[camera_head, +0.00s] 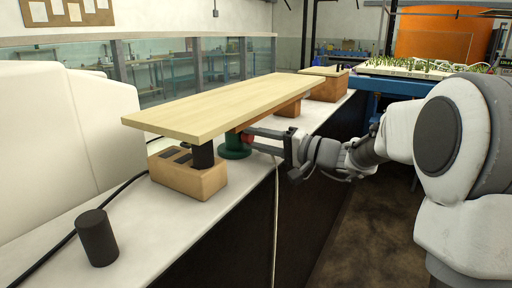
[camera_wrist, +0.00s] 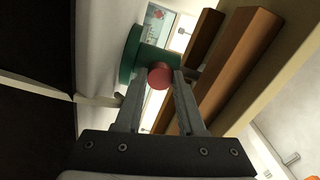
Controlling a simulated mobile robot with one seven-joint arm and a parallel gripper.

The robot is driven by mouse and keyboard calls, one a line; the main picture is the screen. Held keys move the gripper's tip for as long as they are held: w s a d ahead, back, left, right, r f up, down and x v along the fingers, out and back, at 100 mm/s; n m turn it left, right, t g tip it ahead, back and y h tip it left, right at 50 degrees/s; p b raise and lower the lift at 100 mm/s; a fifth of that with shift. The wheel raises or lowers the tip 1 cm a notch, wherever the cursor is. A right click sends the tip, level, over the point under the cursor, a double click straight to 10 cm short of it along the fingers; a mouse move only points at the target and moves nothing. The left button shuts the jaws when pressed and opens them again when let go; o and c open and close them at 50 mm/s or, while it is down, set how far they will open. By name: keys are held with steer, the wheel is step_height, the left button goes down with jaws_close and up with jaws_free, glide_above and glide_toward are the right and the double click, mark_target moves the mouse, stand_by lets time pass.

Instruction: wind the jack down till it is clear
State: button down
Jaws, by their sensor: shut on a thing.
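The green jack (camera_head: 236,150) stands on the white ledge under the long pale plank (camera_head: 220,103). Its red knob (camera_head: 247,138) faces my arm. In the wrist view the green jack (camera_wrist: 130,55) is behind the red knob (camera_wrist: 160,76), which sits between my fingertips. My gripper (camera_head: 254,136) reaches in from the right, level with the knob and below the plank, and is shut on it. A black post (camera_head: 203,156) stands on a wooden block (camera_head: 190,180) beneath the plank's near end.
A loose black cylinder (camera_head: 97,238) stands on the white ledge (camera_head: 150,240) at the near left. A dark cable (camera_head: 90,217) runs along the ledge. A pale cord (camera_head: 276,215) hangs over its front edge. Brown wooden pieces (camera_wrist: 238,65) lie close to the right finger.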

steer(key=shift+n, duration=2.2)
steer(key=c, duration=0.5)
jaws_free()
steer(key=shift+d, duration=0.1)
steer(key=p+v, duration=0.3)
steer(key=v, duration=1.4)
steer(key=shift+s+d, duration=0.1)
steer(key=shift+d, duration=0.05)
